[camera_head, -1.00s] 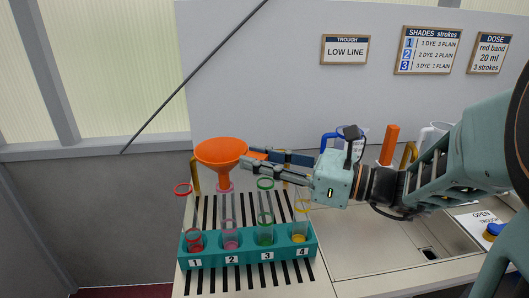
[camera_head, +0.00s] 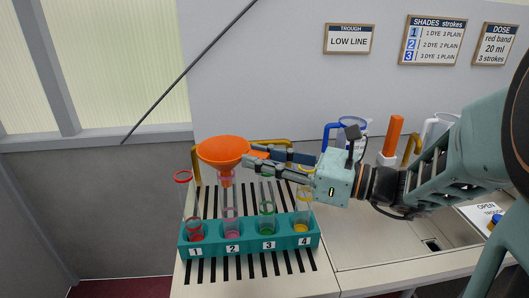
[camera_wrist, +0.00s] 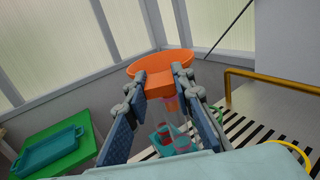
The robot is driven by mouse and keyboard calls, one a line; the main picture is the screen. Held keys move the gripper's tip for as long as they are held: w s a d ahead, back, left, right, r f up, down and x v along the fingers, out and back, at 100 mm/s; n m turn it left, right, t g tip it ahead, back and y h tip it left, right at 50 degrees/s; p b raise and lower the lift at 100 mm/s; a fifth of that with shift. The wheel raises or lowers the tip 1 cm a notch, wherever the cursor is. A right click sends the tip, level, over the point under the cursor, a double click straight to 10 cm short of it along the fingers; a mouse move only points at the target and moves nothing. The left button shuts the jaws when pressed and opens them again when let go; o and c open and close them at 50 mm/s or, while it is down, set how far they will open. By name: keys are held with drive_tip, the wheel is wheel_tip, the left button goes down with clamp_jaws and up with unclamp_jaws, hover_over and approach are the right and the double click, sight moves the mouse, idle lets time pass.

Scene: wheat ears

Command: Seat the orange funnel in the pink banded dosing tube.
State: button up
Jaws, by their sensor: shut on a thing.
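The orange funnel (camera_head: 223,150) is upright at the upper left of the bench, bowl up, and also shows in the wrist view (camera_wrist: 162,64). My gripper (camera_head: 248,157) is shut on the funnel's side tab, with its fingers (camera_wrist: 155,88) either side of it. The pink banded dosing tube (camera_head: 231,212) stands in slot 2 of the teal rack (camera_head: 252,244). The funnel's spout hangs in line with this tube and appears to be inside its top.
Red (camera_head: 184,177), green (camera_head: 267,207) and yellow-banded (camera_head: 303,222) tubes stand in the same rack, close beside. A yellow rail (camera_head: 283,146) lies behind. A blue-handled jug (camera_head: 350,124) and an orange-topped item (camera_head: 393,135) stand behind my arm, near the trough (camera_head: 380,225).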

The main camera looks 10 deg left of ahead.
drive_tip(key=shift+f+b, duration=0.35)
drive_tip(key=shift+f, duration=0.25)
drive_tip(key=o, duration=1.1)
drive_tip(key=shift+r, duration=0.1)
drive_tip(key=shift+d, duration=0.1)
